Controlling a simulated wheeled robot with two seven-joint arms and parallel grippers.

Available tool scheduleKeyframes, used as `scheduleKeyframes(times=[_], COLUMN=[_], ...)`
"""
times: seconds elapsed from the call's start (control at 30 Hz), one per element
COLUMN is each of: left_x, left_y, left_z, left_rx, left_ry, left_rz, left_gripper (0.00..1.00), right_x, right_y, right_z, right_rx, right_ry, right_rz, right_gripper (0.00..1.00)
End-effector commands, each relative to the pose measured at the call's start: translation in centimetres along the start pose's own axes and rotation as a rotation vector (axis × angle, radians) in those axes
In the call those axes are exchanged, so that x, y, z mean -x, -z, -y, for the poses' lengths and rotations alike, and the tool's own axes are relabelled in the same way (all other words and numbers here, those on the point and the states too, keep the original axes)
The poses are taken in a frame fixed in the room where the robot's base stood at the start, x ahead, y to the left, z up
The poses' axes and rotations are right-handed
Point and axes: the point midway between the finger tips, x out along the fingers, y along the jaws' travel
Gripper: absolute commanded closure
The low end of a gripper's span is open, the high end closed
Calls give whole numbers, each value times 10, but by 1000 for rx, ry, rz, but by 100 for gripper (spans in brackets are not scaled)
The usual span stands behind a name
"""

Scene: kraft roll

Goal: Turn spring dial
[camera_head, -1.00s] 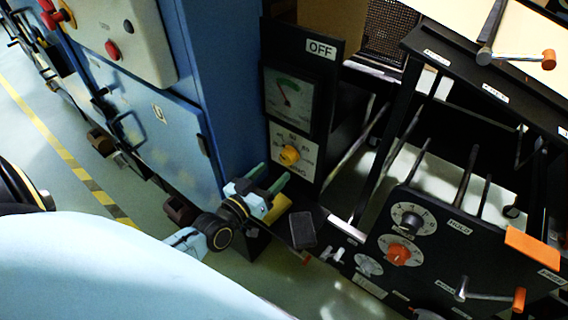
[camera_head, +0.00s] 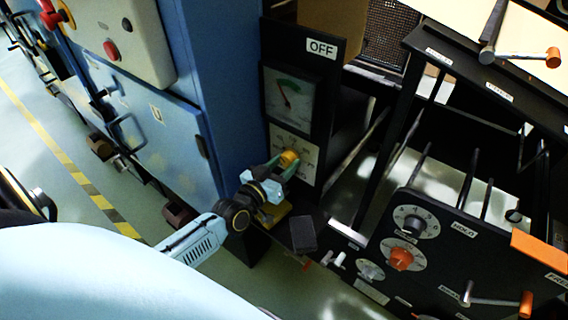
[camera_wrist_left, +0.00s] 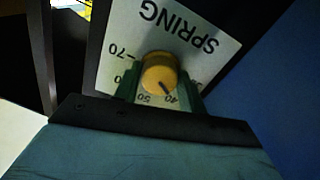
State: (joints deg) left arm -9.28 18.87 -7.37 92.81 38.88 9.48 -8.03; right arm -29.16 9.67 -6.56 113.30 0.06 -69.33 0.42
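The spring dial is a round yellow knob (camera_head: 289,158) on a white plate (camera_head: 306,160) below a gauge. In the left wrist view the yellow knob (camera_wrist_left: 159,73) has a dark pointer line toward 40, and the plate (camera_wrist_left: 120,38) reads SPRING. My left gripper (camera_head: 284,166) is at the knob. In the wrist view its green fingers (camera_wrist_left: 159,85) stand on both sides of the knob, very close to it. I cannot tell whether they press on it. My right gripper is not in view.
A gauge (camera_head: 290,97) and an OFF sign (camera_head: 322,47) are above the dial. A blue cabinet (camera_head: 222,90) stands close on the left. A black panel (camera_head: 440,250) with a HOLD dial (camera_head: 415,222), an orange knob (camera_head: 400,258) and an orange-tipped lever (camera_head: 526,303) is at the lower right.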

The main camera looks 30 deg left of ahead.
Motion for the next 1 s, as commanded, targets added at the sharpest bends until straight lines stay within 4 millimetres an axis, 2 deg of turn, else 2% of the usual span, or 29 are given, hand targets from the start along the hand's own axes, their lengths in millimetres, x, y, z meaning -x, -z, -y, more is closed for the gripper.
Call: scheduleKeyframes(times=[0.1,0.43,1.0], left_x=[0,-1,-2], left_y=[1,2,3], left_z=[0,0,-1], left_rx=[0,60,434], left_ry=[0,0,-2], left_rz=[-1,-2,-4], left_gripper=[82,82,82], right_x=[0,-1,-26], right_y=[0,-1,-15], right_z=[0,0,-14], right_rx=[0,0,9], right_ry=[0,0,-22], right_rz=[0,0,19], right_gripper=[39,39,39])
